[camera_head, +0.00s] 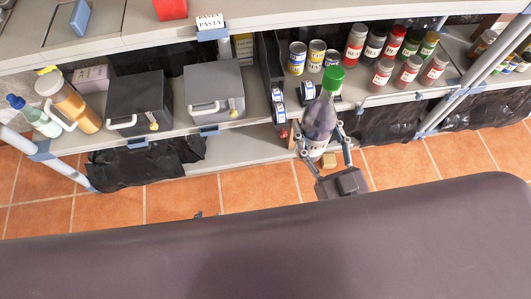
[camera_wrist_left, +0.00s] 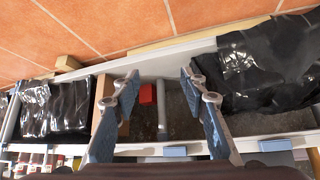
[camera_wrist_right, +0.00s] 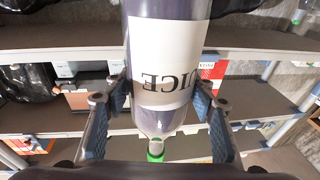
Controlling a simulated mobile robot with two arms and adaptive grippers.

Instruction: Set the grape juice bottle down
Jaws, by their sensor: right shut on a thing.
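The grape juice bottle (camera_head: 319,118) is dark purple with a green cap and a white label. In the head view it is at the shelf's front edge, cap toward the shelf. My right gripper (camera_head: 323,146) is shut around it near the label. In the right wrist view the bottle (camera_wrist_right: 165,110) stands between the fingers of the right gripper (camera_wrist_right: 160,88), its label reading "JUICE" upside down. Whether its base touches anything is hidden. My left gripper (camera_wrist_left: 158,82) is open and empty in the left wrist view, fingers apart over the lower shelf area.
Black plastic sheets (camera_head: 150,162) hang below. Orange tiled floor (camera_head: 420,160) is bare in front.

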